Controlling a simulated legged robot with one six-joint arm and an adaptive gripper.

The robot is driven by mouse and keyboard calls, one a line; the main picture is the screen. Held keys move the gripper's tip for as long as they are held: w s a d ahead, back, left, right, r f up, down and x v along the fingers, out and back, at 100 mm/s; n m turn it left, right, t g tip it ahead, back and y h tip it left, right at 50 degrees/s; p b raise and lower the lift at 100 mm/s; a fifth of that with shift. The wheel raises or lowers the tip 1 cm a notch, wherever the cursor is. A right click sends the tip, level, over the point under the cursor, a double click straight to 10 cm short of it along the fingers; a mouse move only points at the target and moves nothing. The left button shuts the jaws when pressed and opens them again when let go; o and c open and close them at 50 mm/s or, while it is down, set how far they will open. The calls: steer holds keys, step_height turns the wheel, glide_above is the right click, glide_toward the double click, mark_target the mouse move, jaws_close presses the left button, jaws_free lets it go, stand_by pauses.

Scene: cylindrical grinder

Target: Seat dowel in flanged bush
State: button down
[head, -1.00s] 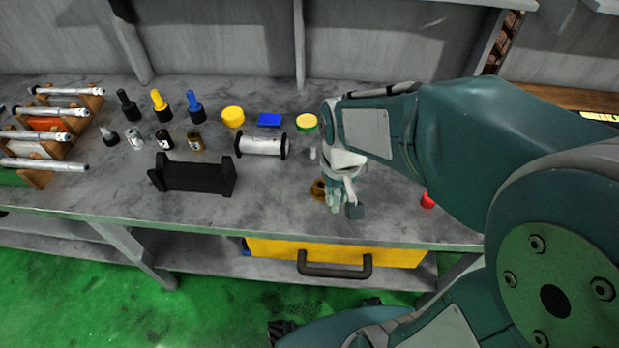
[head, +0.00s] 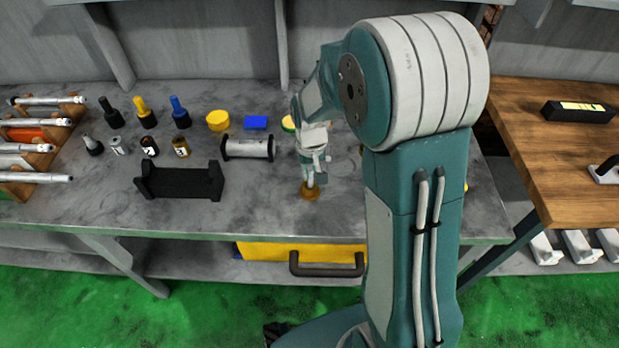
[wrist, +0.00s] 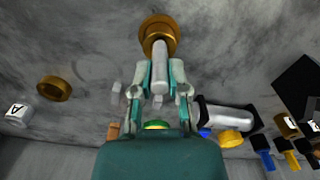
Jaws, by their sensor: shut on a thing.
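The dowel (wrist: 160,62) is a pale grey metal pin, held between the two fingertips of my gripper (wrist: 161,78). The flanged bush (wrist: 157,27) is a bronze ring with a wide flange, standing on the grey bench. In the wrist view the dowel's far end overlaps the bush's opening; I cannot tell whether it is inside or just above. In the head view my gripper (head: 315,176) points down, directly above the bush (head: 310,193). The dowel is mostly hidden there by the fingers.
Another bronze ring (wrist: 54,88) lies apart on the bench. A metal roller with black ends (head: 248,148) and a black cradle (head: 180,182) stand left of my gripper. Bottles and caps line the back. The bench front near the bush is clear.

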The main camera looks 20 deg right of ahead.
mark_target(309, 182)
steer(key=shift+w+f, duration=0.35)
steer(key=shift+f, duration=0.1)
step_height(309, 182, down, 3)
steer(key=shift+w+f, duration=0.1)
steer(key=shift+f, duration=0.25)
steer(key=shift+s+f, duration=0.35)
steer(key=shift+s, duration=0.05)
steer(key=c, duration=0.7)
jaws_free()
steer(key=shift+o, duration=0.3)
steer(key=shift+w+f, duration=0.2)
steer(key=shift+w+r, duration=0.1)
steer(key=shift+r, duration=0.1)
